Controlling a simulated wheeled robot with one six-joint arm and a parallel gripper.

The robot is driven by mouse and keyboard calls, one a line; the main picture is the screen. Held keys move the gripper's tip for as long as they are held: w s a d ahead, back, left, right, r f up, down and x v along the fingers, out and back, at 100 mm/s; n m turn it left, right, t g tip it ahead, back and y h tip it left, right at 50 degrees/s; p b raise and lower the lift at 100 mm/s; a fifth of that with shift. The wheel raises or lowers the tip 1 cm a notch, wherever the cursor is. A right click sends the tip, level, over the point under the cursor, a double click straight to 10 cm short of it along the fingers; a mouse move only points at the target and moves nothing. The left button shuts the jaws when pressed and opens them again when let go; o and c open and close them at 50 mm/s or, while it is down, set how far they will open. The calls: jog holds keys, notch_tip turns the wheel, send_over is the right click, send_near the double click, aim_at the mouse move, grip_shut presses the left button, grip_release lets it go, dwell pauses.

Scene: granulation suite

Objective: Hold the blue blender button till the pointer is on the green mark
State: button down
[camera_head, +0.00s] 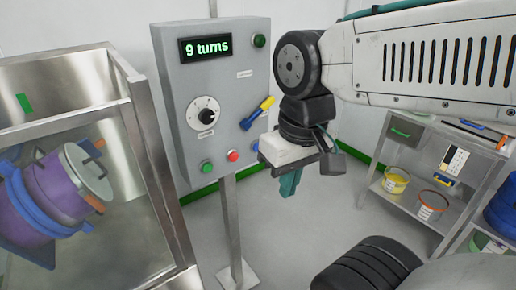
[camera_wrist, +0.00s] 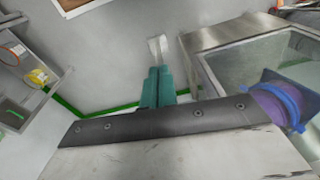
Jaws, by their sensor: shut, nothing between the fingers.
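The grey control panel (camera_head: 215,75) stands on a post, with "9 turns" on its display (camera_head: 206,47). A blue button (camera_head: 256,147) seems to show at its lower right edge, mostly hidden by my wrist. The purple blender drum (camera_head: 55,195) with blue bands sits tilted in the enclosure at left; it also shows in the wrist view (camera_wrist: 270,105). An orange tab (camera_head: 94,202) on the drum may be the pointer. A green mark (camera_head: 24,104) is on the enclosure. My gripper (camera_head: 289,185) is shut, empty, pointing down right of the panel, apart from it; its teal fingers show in the wrist view (camera_wrist: 158,85).
The panel also has a dial (camera_head: 204,113), a yellow-and-blue lever (camera_head: 258,113), a green button (camera_head: 207,167) and a red button (camera_head: 233,156). The metal enclosure frame (camera_head: 140,140) stands close at left. A shelf cart (camera_head: 405,205) with buckets stands right. Floor between is clear.

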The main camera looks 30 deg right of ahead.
jog(key=w+d+f+m+y, duration=0.1)
jog(key=w+f+m+y, duration=0.25)
jog(key=w+m, duration=0.3)
jog(key=w+d+f+m+y, duration=0.1)
jog(key=w+f+m+y, duration=0.25)
jog(key=w+m, duration=0.35)
jog(key=w+d+f+m+t, duration=0.3)
jog(key=d+f+m+t, duration=0.1)
jog(key=d+m, duration=0.4)
jog(key=w+d+f+m+t, duration=0.4)
jog(key=d+f+m, duration=0.2)
jog(key=d+m, duration=0.2)
jog(key=shift+w+f+m, duration=0.15)
jog(key=shift+w+m, duration=0.05)
jog(key=shift+m, duration=0.15)
jog(key=shift+y, duration=0.3)
jog(key=w, duration=0.8)
jog(key=shift+w+a, duration=0.15)
jog(key=shift+w, duration=0.25)
jog(key=shift+w, duration=0.45)
